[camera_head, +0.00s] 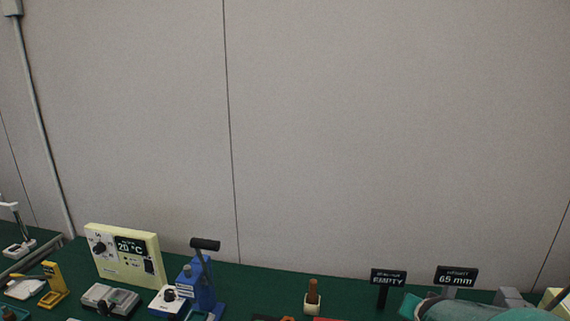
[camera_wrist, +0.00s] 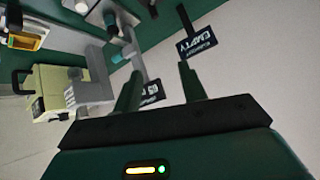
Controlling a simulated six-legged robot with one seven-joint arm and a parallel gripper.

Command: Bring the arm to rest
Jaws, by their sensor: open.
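My gripper (camera_wrist: 160,69) shows in the wrist view, with its two dark green fingers apart and nothing between them. Past the fingertips are a black EMPTY sign (camera_wrist: 197,42) and a second dark sign (camera_wrist: 151,94), partly hidden by the left finger. The view there is tilted, with pale wall on the right. In the head view I cannot make out my gripper. A teal rounded shape (camera_head: 475,311) is cut off at the bottom right, and I cannot tell whether it is part of my arm.
In the head view a green bench top (camera_head: 260,282) runs along a plain grey wall (camera_head: 380,130). On it stand a cream 20 °C control box (camera_head: 125,255), a blue press (camera_head: 203,285), an EMPTY sign (camera_head: 388,278) and a 65 mm sign (camera_head: 456,277). The space above is clear.

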